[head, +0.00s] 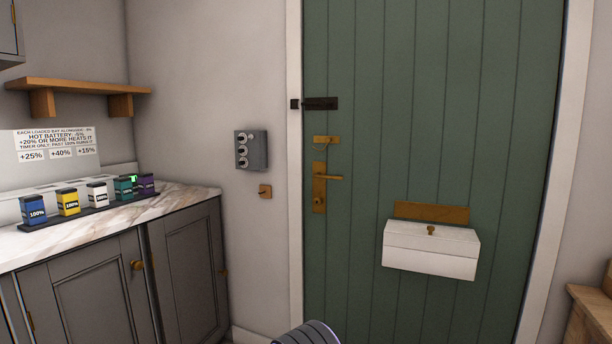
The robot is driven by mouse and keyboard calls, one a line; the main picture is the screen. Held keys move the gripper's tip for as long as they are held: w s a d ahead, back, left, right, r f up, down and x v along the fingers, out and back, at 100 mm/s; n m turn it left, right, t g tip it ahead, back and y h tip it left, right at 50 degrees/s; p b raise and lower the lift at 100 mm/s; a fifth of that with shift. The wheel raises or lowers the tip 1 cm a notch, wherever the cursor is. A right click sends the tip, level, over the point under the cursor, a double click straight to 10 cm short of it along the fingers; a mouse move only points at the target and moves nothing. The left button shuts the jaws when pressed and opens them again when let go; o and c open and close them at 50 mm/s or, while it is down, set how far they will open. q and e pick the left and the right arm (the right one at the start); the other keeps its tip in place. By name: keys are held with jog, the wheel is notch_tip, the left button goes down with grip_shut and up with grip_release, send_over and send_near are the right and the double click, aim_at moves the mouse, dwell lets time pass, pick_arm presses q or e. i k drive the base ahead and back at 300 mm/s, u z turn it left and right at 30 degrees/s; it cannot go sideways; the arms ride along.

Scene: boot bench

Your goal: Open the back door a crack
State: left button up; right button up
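The back door (430,100) is green and planked, and it looks shut in its white frame (295,200). A dark bolt (320,103) sits high on its left edge, and a dark keeper (295,104) is on the frame beside it. The bolt looks to reach across to the keeper, but this is small. Below is a small brass fitting (326,139) with a thin dark line hanging from it. A brass lever handle (330,177) on a tall plate points right, roughly level; the plate's lower part has a small detail, too small to tell. Neither gripper shows.
A white box (430,250) with a brass knob hangs on the door under a brass plate (430,212). A grey switch box (251,150) and a small wooden plate (265,191) are on the wall. Several batteries stand in a dark rack (90,210) on the marble counter (190,195).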

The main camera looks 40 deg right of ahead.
aim_at(441, 112)
jog(key=i, duration=1)
jog(key=z, duration=2.55)
jog(key=i, duration=0.5)
jog(key=z, duration=0.05)
